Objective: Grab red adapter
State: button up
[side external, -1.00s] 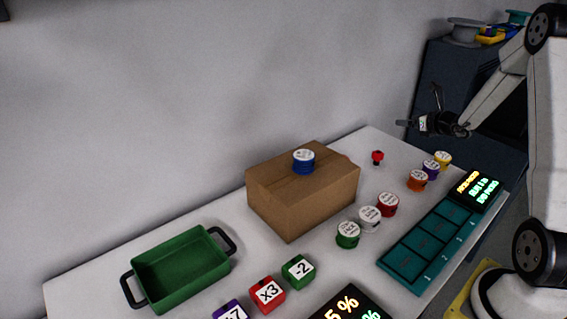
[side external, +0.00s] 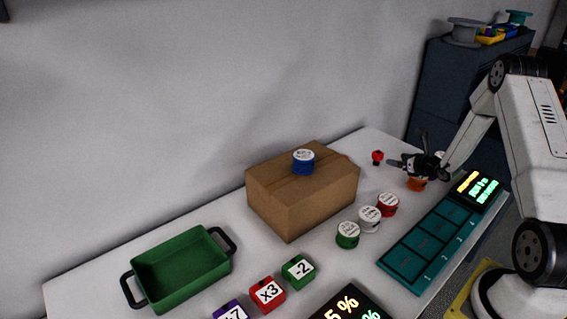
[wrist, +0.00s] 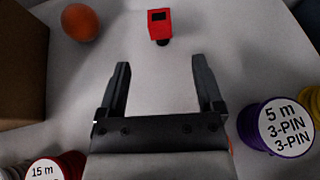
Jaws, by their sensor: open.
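The small red adapter (side external: 377,157) stands on the white table to the right of the cardboard box in the side view. In the wrist view the red adapter (wrist: 159,25) is near the top middle, with a dark opening on top and a dark base. My gripper (side external: 407,148) is just right of the adapter and low over the table. In the wrist view my gripper (wrist: 160,68) is open and empty, with the adapter beyond the fingertips and roughly centred between them.
The cardboard box (side external: 288,206) carries a blue spool (side external: 304,162). An orange round object (wrist: 79,22) lies left of the adapter. A purple spool (wrist: 276,128) is right of my gripper and a red spool (wrist: 46,171) is lower left. A green tray (side external: 181,268) is farther left.

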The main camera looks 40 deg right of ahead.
aim_at(381, 156)
jog(key=shift+x, duration=3.35)
jog(key=shift+w, duration=0.1)
jog(key=shift+x, duration=2.55)
grip_shut()
